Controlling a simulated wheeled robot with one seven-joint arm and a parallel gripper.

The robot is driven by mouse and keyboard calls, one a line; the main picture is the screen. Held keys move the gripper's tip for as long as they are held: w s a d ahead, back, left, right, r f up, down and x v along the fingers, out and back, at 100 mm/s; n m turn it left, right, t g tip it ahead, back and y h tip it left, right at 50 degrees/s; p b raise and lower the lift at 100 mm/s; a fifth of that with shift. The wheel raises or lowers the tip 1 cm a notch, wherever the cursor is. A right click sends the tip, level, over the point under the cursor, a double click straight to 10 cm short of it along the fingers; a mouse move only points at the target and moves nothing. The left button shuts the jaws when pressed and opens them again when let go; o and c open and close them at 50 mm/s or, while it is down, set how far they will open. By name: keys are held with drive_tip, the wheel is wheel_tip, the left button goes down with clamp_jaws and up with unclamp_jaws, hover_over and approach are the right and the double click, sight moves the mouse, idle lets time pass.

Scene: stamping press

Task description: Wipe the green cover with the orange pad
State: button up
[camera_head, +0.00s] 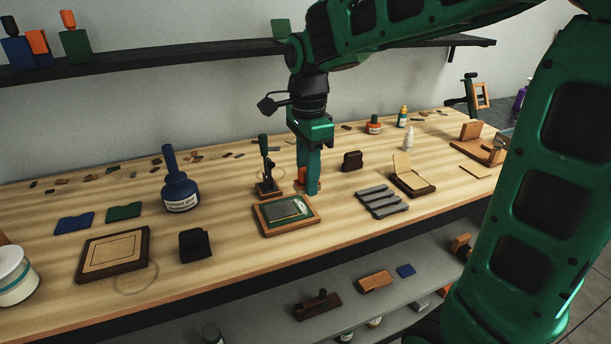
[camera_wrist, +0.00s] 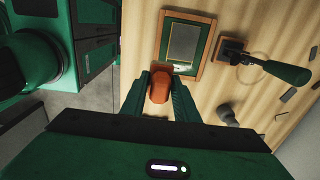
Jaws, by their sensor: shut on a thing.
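My gripper (camera_head: 309,181) points down over the bench and is shut on the orange pad (camera_head: 301,176). In the wrist view the pad (camera_wrist: 159,88) sits between the two green fingers (camera_wrist: 160,84). A wood-framed tray (camera_wrist: 213,40) lies just beyond the fingertips, with a green surface (camera_wrist: 206,42) and a grey panel (camera_wrist: 184,42) inside. A whitish smudge shows at the panel's end nearest the pad. The pad is beside the frame's edge, not over the green surface. I cannot tell how high it is held. The fingers hide part of the pad.
A small stand with an upright dark handle (camera_head: 263,158) is close beside my gripper; its handle (camera_wrist: 286,71) also shows in the wrist view. A blue bottle (camera_head: 179,192), grey slats (camera_head: 381,201) and a dark block (camera_head: 194,244) stand around. Bare bench lies in front of the frame.

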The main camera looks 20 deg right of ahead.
drive_tip(key=shift+f, duration=3)
drive_tip(key=shift+f, duration=0.7)
drive_tip(key=shift+w, duration=0.1)
drive_tip(key=shift+w, duration=1.35)
drive_tip(key=shift+w, duration=1.4)
drive_tip(key=shift+w, duration=0.15)
